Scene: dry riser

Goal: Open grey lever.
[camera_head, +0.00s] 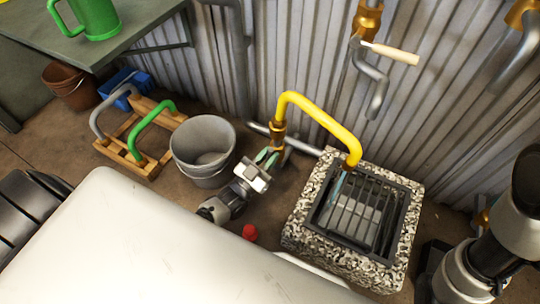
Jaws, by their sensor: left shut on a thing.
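My left gripper (271,157) is shut at the foot of an upright brass fitting (278,133), in the middle of the view. It holds what I take for the grey lever, which is mostly hidden by the fingers, so its angle cannot be told. A yellow bent pipe (322,118) rises from the brass fitting and arches over to the right. A thin bluish stream (337,187) shows below its outlet, over the stone drain basin (303,210). My right arm is at the lower right, and its gripper cannot be made out.
A grey bucket (203,147) stands just left of my left gripper. A wooden rack (128,165) holds a green pipe (150,128) and a grey pipe (99,118). A wooden-handled tap (390,52) is on the corrugated wall. A red object (250,232) lies on the floor.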

